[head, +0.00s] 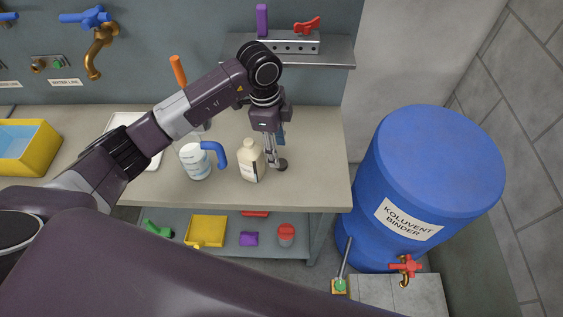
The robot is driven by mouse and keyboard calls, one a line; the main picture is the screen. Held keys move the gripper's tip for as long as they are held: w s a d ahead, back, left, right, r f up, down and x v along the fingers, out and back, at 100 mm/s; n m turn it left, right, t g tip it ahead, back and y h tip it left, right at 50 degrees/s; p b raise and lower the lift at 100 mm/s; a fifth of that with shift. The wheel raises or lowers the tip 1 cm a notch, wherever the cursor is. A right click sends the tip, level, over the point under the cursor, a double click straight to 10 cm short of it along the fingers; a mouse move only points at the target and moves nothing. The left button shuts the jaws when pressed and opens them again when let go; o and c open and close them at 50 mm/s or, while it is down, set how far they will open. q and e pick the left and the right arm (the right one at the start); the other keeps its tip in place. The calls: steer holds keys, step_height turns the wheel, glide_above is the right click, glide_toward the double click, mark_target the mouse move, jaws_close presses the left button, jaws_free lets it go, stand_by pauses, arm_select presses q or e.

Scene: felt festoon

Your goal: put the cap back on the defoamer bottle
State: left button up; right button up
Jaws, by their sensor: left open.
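A cream bottle with a pale label (251,162) stands upright on the bench, its narrow neck at the top; its label is too small to read, and it is likely the defoamer bottle. My left gripper (274,154) points down just right of this bottle, close beside it, and is open. A small dark round shape (282,165) is at its fingertips by the bench top; I cannot tell whether it is the cap or a finger pad. No other likely cap shows. My right gripper is not in view.
A white container with a blue handle (196,163) stands left of the bottle. A white tray (122,119) lies partly behind my left arm, and a yellow bin (34,158) is at far left. A shelf (330,57) overhangs the bench. A blue drum (432,165) stands right.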

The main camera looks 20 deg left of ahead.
mark_target(281, 163)
arm_select(q)
steer(key=f, duration=0.2)
steer(key=d+f+p, duration=0.1)
steer(key=shift+s+f, duration=0.15)
steer(key=shift+f, duration=0.65)
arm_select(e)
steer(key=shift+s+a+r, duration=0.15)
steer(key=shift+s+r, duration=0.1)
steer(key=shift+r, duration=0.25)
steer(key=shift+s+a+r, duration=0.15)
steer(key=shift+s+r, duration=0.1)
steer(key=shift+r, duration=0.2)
arm_select(q)
steer(key=c, duration=0.8)
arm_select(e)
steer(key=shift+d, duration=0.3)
